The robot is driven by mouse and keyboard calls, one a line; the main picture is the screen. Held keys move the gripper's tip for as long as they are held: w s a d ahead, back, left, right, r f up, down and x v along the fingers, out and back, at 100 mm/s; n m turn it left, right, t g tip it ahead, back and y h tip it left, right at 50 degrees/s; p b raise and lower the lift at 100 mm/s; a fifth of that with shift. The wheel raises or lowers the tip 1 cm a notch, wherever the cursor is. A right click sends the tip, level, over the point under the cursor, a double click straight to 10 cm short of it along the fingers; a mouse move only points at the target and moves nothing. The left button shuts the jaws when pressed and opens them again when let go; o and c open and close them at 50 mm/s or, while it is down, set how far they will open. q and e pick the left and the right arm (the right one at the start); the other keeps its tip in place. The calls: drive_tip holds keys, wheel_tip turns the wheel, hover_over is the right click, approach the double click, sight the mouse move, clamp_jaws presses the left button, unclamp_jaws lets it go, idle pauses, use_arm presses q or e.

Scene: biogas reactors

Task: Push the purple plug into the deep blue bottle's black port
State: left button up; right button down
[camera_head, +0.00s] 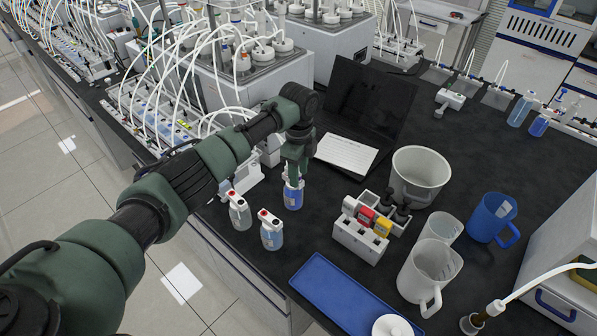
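My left gripper (293,178) points straight down at the top of the deep blue bottle (292,197), which stands upright on the black bench. The fingers cover the bottle's cap and its black port. I cannot see whether they touch the bottle or hold something. The purple plug cannot be made out; the gripper may hide it. The spread of the fingers is too small to tell. My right gripper is not in view.
A pale bottle (239,213) and a light blue bottle (271,235), both with red on top, stand close by. A white rack (356,240), a blue tray (342,292), a white bucket (419,176) and jugs (428,275) stand right. A laptop (347,153) lies behind.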

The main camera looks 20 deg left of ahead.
use_arm(q)
drive_tip(key=shift+r, duration=0.1)
wheel_tip(320, 180, up, 7)
drive_tip(key=shift+f+b, duration=0.1)
drive_tip(key=shift+b, duration=1.15)
drive_tip(key=shift+r, duration=0.4)
